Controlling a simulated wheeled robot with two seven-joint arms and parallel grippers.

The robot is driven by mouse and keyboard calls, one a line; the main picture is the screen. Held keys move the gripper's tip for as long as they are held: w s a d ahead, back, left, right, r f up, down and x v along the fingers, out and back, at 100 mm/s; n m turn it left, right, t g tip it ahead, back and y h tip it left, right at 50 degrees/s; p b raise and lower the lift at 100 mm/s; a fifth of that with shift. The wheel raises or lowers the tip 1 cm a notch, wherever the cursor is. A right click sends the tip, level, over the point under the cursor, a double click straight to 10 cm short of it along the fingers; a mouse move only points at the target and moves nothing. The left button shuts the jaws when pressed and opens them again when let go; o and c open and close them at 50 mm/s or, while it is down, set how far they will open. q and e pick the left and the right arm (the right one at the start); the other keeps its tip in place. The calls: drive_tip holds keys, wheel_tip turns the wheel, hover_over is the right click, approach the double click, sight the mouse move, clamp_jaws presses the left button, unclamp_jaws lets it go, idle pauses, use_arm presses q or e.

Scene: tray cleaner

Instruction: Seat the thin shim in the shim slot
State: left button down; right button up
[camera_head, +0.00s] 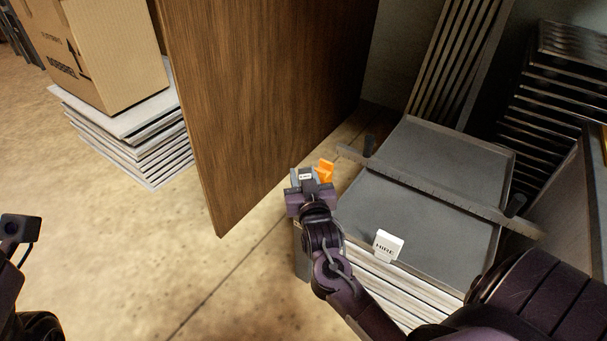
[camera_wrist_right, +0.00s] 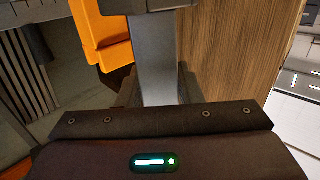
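My right gripper (camera_head: 308,180) is above the left edge of the grey tray stack, close to an orange piece (camera_head: 326,170). In the right wrist view the orange piece (camera_wrist_right: 103,38) is at the upper left, beside a flat grey metal strip (camera_wrist_right: 153,55). The strip rises from between the dark parts at the front of my right gripper (camera_wrist_right: 156,95). I cannot tell whether the strip is the shim, or whether the fingers are shut on it. The shim slot cannot be made out. My left gripper (camera_head: 18,228) is at the left edge, partly cut off.
A grey tray (camera_head: 400,215) tops a stack, with a long bar (camera_head: 430,187) across it and a white printed tag (camera_head: 388,245) at its front. A tall wooden panel (camera_head: 260,90) stands close left of my right gripper. Floor at left is clear before the cardboard box (camera_head: 100,50).

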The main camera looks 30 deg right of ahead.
drive_tip(key=o, duration=0.4)
drive_tip(key=shift+c, duration=0.2)
drive_tip(key=shift+r, duration=0.15)
